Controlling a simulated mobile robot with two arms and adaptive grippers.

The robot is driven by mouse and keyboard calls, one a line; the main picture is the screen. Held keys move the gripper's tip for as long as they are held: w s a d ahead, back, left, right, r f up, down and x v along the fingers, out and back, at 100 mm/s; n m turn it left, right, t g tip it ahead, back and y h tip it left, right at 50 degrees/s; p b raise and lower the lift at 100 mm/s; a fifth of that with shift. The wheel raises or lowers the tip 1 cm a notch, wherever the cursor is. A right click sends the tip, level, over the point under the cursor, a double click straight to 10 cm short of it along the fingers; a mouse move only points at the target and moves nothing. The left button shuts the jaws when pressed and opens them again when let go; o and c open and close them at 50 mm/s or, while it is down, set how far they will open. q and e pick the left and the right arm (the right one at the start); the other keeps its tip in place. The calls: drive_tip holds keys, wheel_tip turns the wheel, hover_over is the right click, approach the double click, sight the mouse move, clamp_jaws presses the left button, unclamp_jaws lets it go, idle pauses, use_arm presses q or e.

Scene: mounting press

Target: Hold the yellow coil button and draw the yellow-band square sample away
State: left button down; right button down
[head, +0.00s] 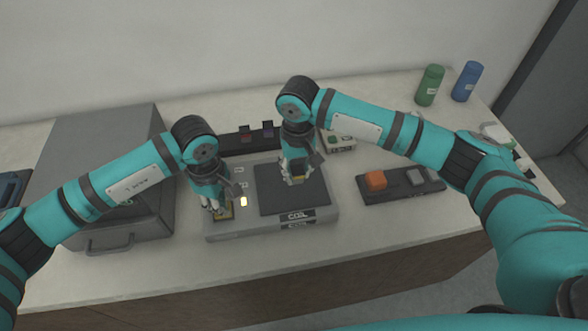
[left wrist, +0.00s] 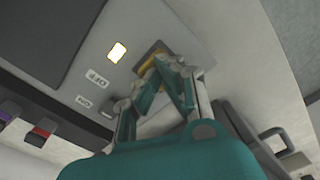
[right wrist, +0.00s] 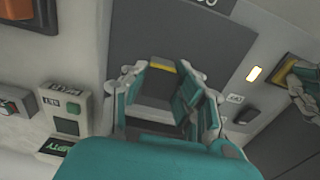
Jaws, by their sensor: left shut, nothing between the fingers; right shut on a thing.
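The yellow coil button (head: 229,213) sits at the left front of the grey coil unit (head: 250,230). My left gripper (head: 215,209) is shut and empty, its fingertips down at the button and covering part of it. In the left wrist view the button's yellow edge (left wrist: 148,66) shows beside the fingertips. The dark square sample with a yellow band (right wrist: 163,78) is between the fingers of my right gripper (right wrist: 168,84), over the dark coil plate (head: 278,203). In the head view my right gripper (head: 297,176) hides most of the sample. I cannot tell whether the sample touches the plate.
A small lamp (head: 243,201) beside the button is lit. A dark tray (head: 400,196) with an orange block (head: 376,180) and a grey block (head: 416,177) lies to the right. A grey cabinet (head: 100,190) stands left. Green (head: 429,86) and blue (head: 467,82) bottles stand at the back right.

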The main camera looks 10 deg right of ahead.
drive_tip(key=shift+d, duration=0.65)
drive_tip(key=shift+d, duration=0.25)
drive_tip(key=shift+d, duration=0.25)
drive_tip(key=shift+r, duration=0.15)
drive_tip(key=d+r, duration=0.5)
drive_tip(key=r, duration=0.3)
drive_tip(key=shift+r, duration=0.4)
idle(0.6)
drive_tip(key=shift+r, duration=0.15)
drive_tip(key=d+r, duration=0.3)
drive_tip(key=r, duration=0.5)
drive_tip(key=shift+r, duration=0.35)
idle(0.8)
use_arm(q)
drive_tip(key=shift+r, duration=1.5)
use_arm(e)
drive_tip(key=shift+r, duration=0.25)
